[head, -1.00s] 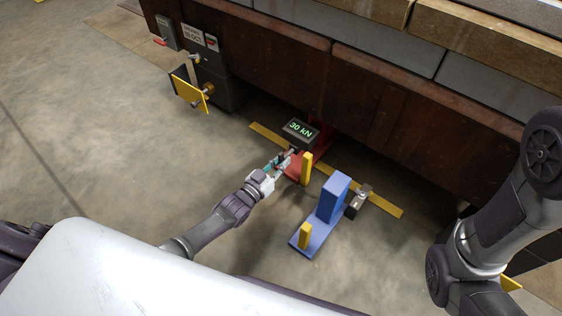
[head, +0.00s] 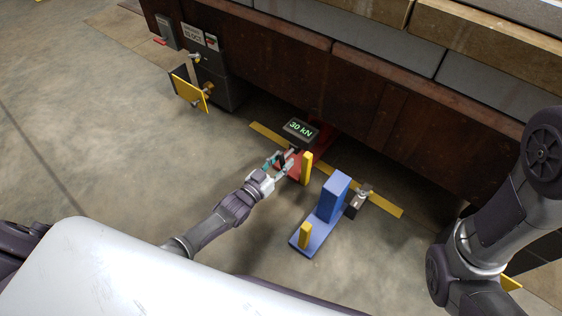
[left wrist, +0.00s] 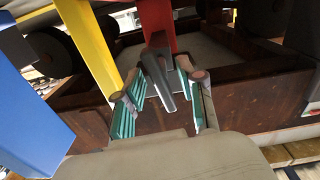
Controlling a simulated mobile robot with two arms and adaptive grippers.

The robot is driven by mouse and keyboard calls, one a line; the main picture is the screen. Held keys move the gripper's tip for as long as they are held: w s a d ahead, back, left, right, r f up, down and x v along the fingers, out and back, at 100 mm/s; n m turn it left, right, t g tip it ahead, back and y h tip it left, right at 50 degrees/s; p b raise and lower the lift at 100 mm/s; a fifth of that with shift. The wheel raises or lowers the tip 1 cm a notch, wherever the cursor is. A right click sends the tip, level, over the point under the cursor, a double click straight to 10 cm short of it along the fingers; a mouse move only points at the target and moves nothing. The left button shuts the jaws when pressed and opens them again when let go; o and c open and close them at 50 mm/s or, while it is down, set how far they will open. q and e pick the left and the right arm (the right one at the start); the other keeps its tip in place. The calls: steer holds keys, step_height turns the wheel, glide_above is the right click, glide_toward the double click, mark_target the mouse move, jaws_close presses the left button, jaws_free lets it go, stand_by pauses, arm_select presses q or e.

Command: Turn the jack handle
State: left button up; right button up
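The red jack (head: 322,142) stands on the floor at the foot of the brown beam, under a dark display (head: 300,131) reading "30 kN". Its grey handle bar (left wrist: 163,80) shows in the left wrist view, in front of a red upright (left wrist: 157,25). My left gripper (head: 283,161) is at the handle. Its teal-padded fingers (left wrist: 162,92) are spread, one on each side of the bar, with small gaps visible. Whether a fingertip touches the bar, I cannot tell. My right arm shows at the right of the head view, but its gripper is out of view.
A yellow post (head: 306,168) stands close beside my left gripper. A yellow floor strip (head: 385,203) runs along the beam (head: 385,120). Open floor (head: 130,160) lies to the left.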

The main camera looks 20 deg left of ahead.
arm_select(q)
steer(key=shift+s, duration=0.1)
steer(key=v, duration=1.2)
